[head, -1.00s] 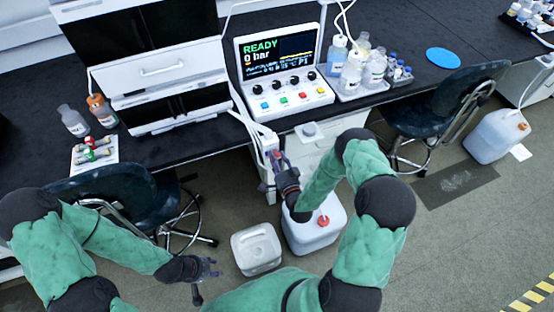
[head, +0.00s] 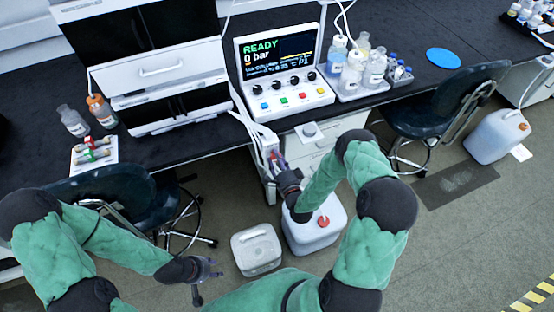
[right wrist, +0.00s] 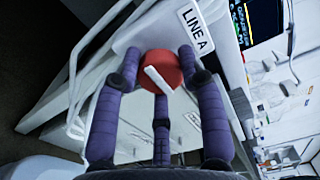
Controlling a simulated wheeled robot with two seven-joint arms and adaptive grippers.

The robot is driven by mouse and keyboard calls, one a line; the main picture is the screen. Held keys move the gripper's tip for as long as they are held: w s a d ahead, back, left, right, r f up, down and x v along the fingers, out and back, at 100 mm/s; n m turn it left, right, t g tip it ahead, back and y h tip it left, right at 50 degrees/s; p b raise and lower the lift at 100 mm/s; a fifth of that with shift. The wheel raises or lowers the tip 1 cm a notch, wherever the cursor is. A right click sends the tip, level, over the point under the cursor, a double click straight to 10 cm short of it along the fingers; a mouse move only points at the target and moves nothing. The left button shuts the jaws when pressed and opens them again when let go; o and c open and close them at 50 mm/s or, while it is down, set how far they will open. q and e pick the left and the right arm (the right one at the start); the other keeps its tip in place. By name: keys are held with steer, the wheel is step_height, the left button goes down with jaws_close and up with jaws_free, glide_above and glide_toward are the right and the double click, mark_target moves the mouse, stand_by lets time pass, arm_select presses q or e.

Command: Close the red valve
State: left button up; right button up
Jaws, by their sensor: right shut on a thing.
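The red valve is a round red knob (right wrist: 160,66) with a white bar across its face. It sits on a white housing with a "LINE A" label (right wrist: 196,31). In the right wrist view the bar lies diagonally, from upper left to lower right. My right gripper (head: 277,160) has its purple fingers around the knob, and they also show in the right wrist view (right wrist: 162,78). It is shut on the knob. In the head view the fingers mostly hide the valve. My left gripper (head: 211,268) is open and empty, low over the floor, away from the valve.
A control panel (head: 290,98) reads "READY" and "0 bar". White tubes run down beside the valve. A jug with a red cap (head: 307,236) and a smaller white can (head: 256,250) stand on the floor below. Chairs stand left (head: 120,195) and right (head: 435,105).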

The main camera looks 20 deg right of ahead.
steer(key=shift+s+a+f, duration=0.15)
steer(key=shift+a+f, duration=0.05)
steer(key=shift+a, duration=0.15)
steer(key=o, duration=1.1)
steer(key=shift+d+r, duration=0.1)
steer(key=shift+d, duration=0.1)
steer(key=s, duration=1.1)
steer(key=shift+s+a, duration=0.4)
